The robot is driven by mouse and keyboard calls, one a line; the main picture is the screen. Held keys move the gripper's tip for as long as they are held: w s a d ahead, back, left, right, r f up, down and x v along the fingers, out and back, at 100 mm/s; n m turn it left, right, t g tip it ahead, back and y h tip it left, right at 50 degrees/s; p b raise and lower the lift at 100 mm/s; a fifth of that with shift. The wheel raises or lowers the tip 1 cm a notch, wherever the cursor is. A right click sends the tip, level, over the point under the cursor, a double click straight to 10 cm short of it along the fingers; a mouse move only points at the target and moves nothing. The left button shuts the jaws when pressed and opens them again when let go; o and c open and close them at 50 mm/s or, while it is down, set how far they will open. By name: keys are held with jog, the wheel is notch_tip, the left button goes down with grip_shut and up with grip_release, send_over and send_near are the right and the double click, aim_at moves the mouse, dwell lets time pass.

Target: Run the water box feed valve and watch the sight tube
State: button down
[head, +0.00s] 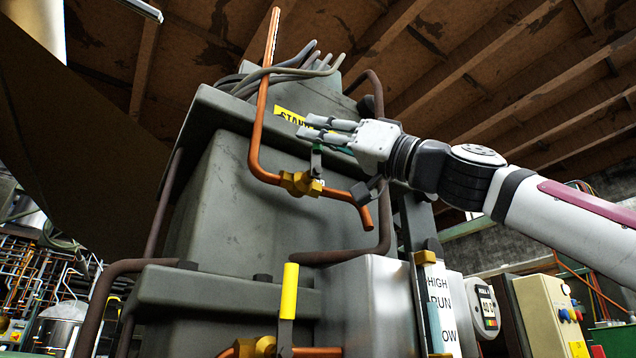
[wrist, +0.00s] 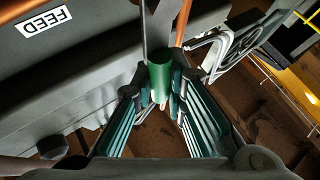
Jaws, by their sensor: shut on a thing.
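The feed valve (head: 301,184) is a brass body on a bent copper pipe on the grey machine. Its lever has a green grip (wrist: 160,72), upright in the head view and partly hidden by my fingers. My gripper (head: 312,128) reaches in from the right and is shut on the green grip, with a finger on each side in the wrist view. A white FEED label (wrist: 55,18) shows there. The metal water box (head: 365,300) sits lower down. The sight tube (head: 434,325) stands before a plate reading HIGH, RUN and a partly covered LOW.
A second valve with an upright yellow handle (head: 289,292) sits on a lower copper pipe. Brown pipes (head: 112,285) run along the machine. A round gauge (head: 487,308) and a cream control box (head: 545,312) stand at right. Grey hoses (head: 290,72) bend over the top.

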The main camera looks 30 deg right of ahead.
jog(key=c, duration=1.6)
grip_release()
jog(key=v, duration=1.2)
